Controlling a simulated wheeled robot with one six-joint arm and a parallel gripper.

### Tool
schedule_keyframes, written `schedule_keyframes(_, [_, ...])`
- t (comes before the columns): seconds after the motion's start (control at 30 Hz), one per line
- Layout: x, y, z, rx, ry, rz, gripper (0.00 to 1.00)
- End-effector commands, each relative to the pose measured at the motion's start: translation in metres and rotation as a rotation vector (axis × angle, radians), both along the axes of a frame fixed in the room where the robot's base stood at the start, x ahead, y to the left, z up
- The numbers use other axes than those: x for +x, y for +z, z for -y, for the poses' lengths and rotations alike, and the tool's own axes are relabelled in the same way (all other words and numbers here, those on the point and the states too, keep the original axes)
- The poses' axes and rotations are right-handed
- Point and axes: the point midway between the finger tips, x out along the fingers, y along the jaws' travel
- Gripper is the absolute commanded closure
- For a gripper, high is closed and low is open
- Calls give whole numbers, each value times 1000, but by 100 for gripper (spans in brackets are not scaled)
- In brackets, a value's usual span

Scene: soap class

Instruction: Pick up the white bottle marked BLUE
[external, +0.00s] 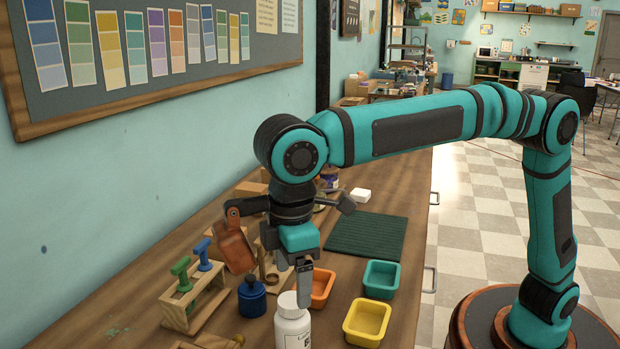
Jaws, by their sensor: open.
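A white bottle (292,328) with a white cap stands upright on the wooden bench at the bottom of the view. Dark print shows on its label, but I cannot read the word. My gripper (303,292) points down at the bottle's upper right, close to the cap. Its fingers overlap in this view, and the far side is hidden. It is open and holds nothing; I cannot tell whether a finger touches the bottle.
A wooden rack (195,301) with green and blue-handled tools and a dark blue jar (252,298) stand left of the bottle. Orange (322,287), yellow (367,322) and teal (382,279) trays sit to its right. A dark green mat (367,236) lies behind.

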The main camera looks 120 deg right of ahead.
Motion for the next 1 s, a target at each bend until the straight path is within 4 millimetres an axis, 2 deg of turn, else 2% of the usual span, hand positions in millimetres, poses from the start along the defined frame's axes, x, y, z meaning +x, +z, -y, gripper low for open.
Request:
schedule_keyframes(0.1, [0, -19, 0, 0, 0, -2, 20])
schedule_keyframes(0.23, [0, -31, 0, 0, 0, -1, 20])
schedule_keyframes(0.47, [1, -41, 0, 0, 0, -1, 20])
schedule_keyframes(0.8, [3, -82, -2, 0, 0, 0, 20])
schedule_keyframes(1.0, [3, -87, -2, -1, 0, 3, 20])
